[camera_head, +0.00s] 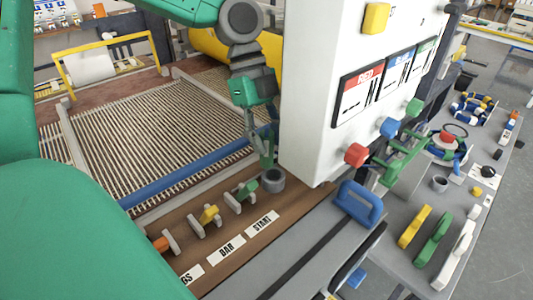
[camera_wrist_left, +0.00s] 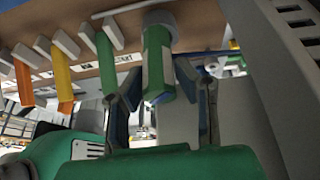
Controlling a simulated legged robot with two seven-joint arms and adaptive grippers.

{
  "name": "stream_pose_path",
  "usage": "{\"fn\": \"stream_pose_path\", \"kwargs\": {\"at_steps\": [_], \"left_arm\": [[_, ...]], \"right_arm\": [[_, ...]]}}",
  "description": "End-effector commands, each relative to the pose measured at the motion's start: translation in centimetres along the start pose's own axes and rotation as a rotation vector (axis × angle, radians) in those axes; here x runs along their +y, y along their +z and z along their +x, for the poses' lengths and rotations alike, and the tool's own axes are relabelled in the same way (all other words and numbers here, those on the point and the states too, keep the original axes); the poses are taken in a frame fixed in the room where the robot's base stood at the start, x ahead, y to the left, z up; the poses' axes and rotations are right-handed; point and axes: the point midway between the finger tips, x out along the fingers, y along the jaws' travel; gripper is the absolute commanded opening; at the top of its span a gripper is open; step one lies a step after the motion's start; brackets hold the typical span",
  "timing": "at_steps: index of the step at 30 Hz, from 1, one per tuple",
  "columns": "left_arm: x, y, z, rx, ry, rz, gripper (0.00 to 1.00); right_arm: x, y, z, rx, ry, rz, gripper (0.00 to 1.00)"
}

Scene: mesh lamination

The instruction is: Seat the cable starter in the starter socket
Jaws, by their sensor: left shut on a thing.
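My left gripper (camera_head: 265,150) reaches down from the top of the head view, just above the round grey starter socket (camera_head: 272,180) at the right end of the brown board. It is shut on the cable starter, a green cylinder, which shows clearly in the left wrist view (camera_wrist_left: 157,65) between the two fingers. The starter's far end meets the mouth of the grey socket ring (camera_wrist_left: 160,18); I cannot tell how deep it sits.
A START label (camera_head: 262,225) and green (camera_head: 246,190) and yellow (camera_head: 209,214) levers sit beside the socket. A white control panel (camera_head: 320,100) with coloured knobs stands close right of my gripper. A blue bar (camera_head: 170,185) and slatted bed (camera_head: 150,130) lie behind.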

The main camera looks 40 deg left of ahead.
Motion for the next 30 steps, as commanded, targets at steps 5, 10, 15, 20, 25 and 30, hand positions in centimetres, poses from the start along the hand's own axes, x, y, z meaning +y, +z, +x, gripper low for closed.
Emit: {"fn": "stream_pose_path", "kwargs": {"at_steps": [5,10,15,20,25,30], "left_arm": [[0.1,0.1,2.6,-0.012,0.005,0.002,0.00],[0.0,1.2,4.3,-0.011,0.006,0.001,0.00],[-0.1,2.0,4.4,-0.004,0.007,0.001,0.00],[-0.1,2.1,4.2,-0.005,0.003,0.002,0.47],[0.1,2.0,4.1,-0.006,0.000,0.003,0.47],[-0.1,1.7,3.5,-0.008,-0.003,0.003,0.47]], "right_arm": [[0.0,0.0,-0.1,0.000,0.001,0.001,0.40],[0.1,0.0,-0.1,0.000,0.002,0.003,0.40],[0.1,0.0,0.0,0.000,0.001,0.001,0.40],[0.1,0.0,-0.1,0.000,0.001,0.001,0.40],[0.0,0.0,-0.1,0.000,0.001,0.001,0.40],[0.1,0.0,-0.1,0.000,0.001,0.001,0.40]]}}
